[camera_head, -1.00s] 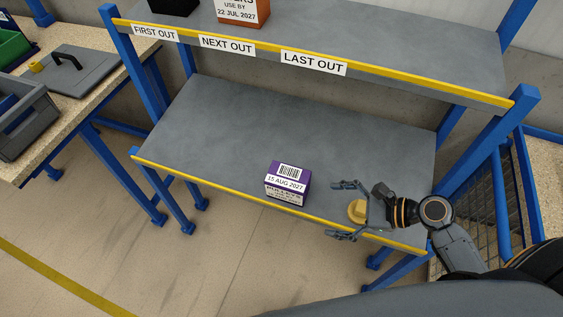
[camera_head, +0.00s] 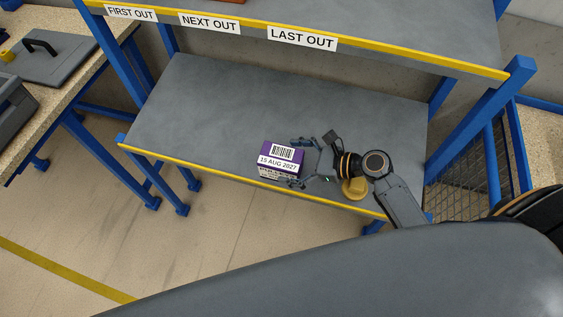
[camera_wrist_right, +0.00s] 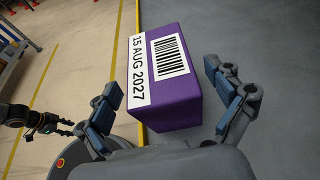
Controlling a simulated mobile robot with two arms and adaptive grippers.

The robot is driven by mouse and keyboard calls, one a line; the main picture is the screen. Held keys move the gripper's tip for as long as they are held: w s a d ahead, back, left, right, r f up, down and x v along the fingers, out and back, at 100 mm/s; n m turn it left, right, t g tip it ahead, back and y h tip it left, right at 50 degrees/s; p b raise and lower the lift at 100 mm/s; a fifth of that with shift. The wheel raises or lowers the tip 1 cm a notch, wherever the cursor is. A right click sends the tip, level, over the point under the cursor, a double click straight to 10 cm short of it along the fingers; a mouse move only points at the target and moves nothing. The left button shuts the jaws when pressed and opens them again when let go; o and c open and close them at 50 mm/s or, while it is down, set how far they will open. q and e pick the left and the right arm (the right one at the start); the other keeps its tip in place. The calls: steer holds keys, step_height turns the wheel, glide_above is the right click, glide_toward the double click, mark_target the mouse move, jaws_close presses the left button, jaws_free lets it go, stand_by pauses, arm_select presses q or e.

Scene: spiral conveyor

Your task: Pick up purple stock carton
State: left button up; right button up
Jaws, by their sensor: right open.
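The purple stock carton (camera_head: 281,159) sits near the yellow front edge of the lower shelf (camera_head: 225,110). Its label reads 15 AUG 2027, with a barcode beside it. My right gripper (camera_head: 300,163) is open at the carton's right side, its fingertips reaching the carton's near and far sides. In the right wrist view the carton (camera_wrist_right: 172,85) lies ahead, between the lines of the two spread fingers (camera_wrist_right: 170,95), with gaps visible beside it.
A yellow round object (camera_head: 355,188) lies on the lower shelf under my right wrist. The upper shelf (camera_head: 400,30) overhangs behind, with FIRST OUT, NEXT OUT and LAST OUT labels. Blue posts (camera_head: 480,115) bound the right side. The shelf left of the carton is clear.

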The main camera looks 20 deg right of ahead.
steer(key=x, duration=0.2)
steer(key=shift+w+a+f, duration=0.1)
steer(key=shift+w+f, duration=0.1)
steer(key=shift+w, duration=0.05)
steer(key=shift+w+a+f, duration=0.1)
steer(key=shift+a, duration=0.05)
steer(key=c, duration=1.3)
arm_select(q)
steer(key=shift+s, duration=0.9)
arm_select(e)
steer(key=shift+c, duration=0.2)
